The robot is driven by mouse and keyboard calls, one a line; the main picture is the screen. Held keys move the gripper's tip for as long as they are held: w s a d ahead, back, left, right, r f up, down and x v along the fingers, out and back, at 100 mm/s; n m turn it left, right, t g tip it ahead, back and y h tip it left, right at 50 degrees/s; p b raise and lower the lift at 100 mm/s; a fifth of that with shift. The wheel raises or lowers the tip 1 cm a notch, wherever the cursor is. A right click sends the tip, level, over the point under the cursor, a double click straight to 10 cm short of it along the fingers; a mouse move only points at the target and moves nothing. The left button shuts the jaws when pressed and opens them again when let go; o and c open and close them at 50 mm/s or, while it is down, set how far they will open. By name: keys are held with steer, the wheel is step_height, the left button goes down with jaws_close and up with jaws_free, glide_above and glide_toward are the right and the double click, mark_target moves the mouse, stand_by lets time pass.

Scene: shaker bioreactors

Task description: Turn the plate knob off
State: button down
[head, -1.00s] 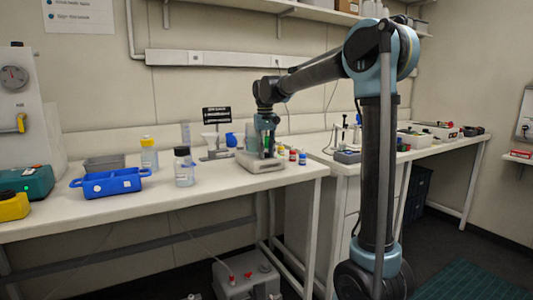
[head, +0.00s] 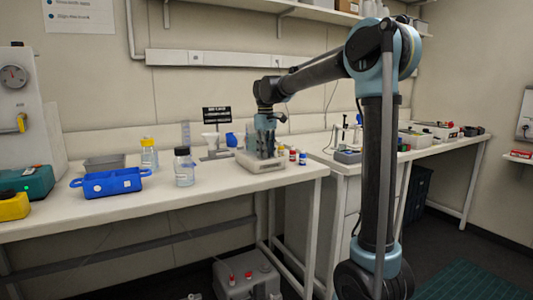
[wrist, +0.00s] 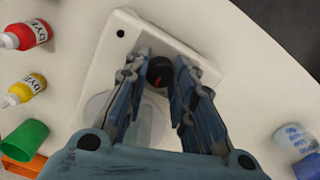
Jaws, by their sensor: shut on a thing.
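The plate knob (wrist: 161,71) is round and black with a red mark. In the wrist view it sits on the white plate device (wrist: 128,38), between the tips of my gripper (wrist: 161,74). My gripper points down and is shut on the knob, one finger on each side. In the head view my gripper (head: 265,145) reaches down over the plate device (head: 265,166) at the right part of the bench; the knob is hidden there. A pale round plate surface (wrist: 98,105) shows partly behind the left finger.
A clear bottle (head: 184,169) and blue tray (head: 109,182) stand left in the head view. The bench's front is clear.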

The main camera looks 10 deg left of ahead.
stand_by(0.3)
steer(key=c, duration=1.3)
jaws_free()
steer(key=shift+c, duration=0.2)
steer(key=shift+r, duration=0.1)
step_height(320, 180, up, 12)
